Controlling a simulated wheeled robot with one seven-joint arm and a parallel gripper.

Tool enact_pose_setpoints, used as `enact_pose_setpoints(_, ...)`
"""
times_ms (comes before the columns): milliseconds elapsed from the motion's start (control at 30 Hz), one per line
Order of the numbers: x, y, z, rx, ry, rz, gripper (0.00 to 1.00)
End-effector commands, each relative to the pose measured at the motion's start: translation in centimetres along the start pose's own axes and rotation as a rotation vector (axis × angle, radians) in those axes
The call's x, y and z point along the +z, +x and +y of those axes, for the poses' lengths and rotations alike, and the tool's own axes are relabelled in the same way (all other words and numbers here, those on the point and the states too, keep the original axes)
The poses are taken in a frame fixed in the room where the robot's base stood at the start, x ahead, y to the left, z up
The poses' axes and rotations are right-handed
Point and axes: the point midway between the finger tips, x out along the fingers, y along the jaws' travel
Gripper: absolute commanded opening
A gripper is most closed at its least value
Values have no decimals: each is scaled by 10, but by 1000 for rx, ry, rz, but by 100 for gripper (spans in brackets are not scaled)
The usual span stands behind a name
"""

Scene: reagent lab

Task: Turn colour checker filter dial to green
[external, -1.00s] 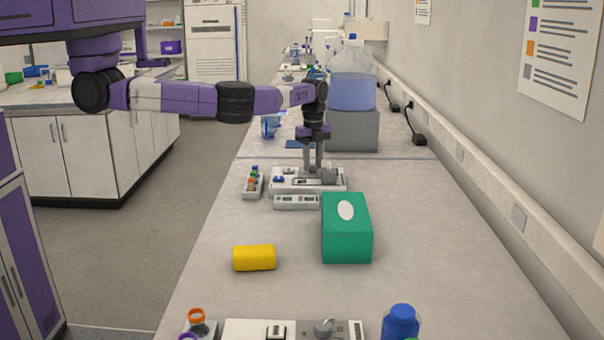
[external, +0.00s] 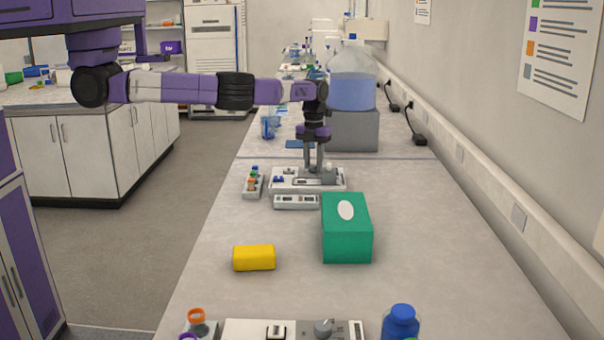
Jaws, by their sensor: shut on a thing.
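The colour checker appears to be the low white and grey instrument (external: 279,187) on the bench, in the middle of the external view. My gripper (external: 313,170) points straight down over its top. Its two grey fingers reach the instrument and are shut on what seems to be the filter dial. The fingers hide most of the dial, and its colour marks are too small to read. A small pale knob shows just right of the fingers. A narrow grey strip with small windows (external: 297,202) lies in front of the instrument.
A small rack with coloured caps (external: 252,184) stands left of the instrument. A green tissue box (external: 346,235) stands in front, right. A yellow block (external: 254,258) lies nearer. Behind is a grey block (external: 352,130) bearing a large blue-filled bottle (external: 352,92). Another instrument (external: 250,330) is at the near edge.

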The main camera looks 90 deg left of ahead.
Motion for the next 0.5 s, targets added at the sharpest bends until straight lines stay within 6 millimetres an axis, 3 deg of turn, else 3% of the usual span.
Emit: enact_pose_setpoints(500,0,-1,-1,-2,165,-1,0)
